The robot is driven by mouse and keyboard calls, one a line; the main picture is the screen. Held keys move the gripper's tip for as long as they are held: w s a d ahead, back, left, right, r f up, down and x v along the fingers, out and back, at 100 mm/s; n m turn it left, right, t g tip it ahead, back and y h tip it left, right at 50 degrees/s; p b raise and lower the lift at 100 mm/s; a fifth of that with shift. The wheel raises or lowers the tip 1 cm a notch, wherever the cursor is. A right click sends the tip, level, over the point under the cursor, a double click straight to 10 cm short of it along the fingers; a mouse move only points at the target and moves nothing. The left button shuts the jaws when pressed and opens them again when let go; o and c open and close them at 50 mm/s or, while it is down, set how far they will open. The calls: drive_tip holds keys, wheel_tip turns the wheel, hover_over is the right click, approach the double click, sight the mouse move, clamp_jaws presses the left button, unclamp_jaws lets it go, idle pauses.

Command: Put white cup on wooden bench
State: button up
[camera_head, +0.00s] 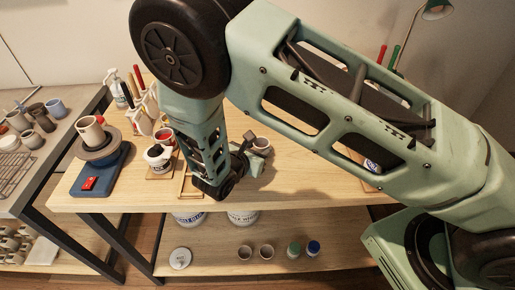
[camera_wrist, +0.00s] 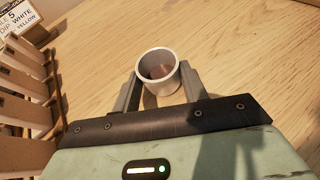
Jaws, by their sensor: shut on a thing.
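A small white cup (camera_wrist: 174,83) with a brownish inside stands upright between the two fingers of my gripper (camera_wrist: 160,80) in the wrist view. The gripper is shut on it, one finger on each side. In the head view the cup (camera_head: 262,147) shows at the end of my arm, over the light wooden bench (camera_head: 310,190), partly hidden by my gripper (camera_head: 250,148). Whether its base touches the bench top is hard to tell.
A second whitish cup (camera_head: 91,131) sits on a blue-based wheel (camera_head: 97,172) at left. A labelled tub (camera_head: 158,160) and a wooden rack (camera_wrist: 25,110) stand left of my gripper. A lower shelf (camera_head: 215,262) holds buckets and small jars. Bench right of the cup is clear.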

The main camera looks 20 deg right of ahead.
drive_tip(key=shift+f, duration=0.1)
drive_tip(key=shift+f, duration=0.15)
drive_tip(key=o, duration=1)
drive_tip(key=shift+r, duration=0.2)
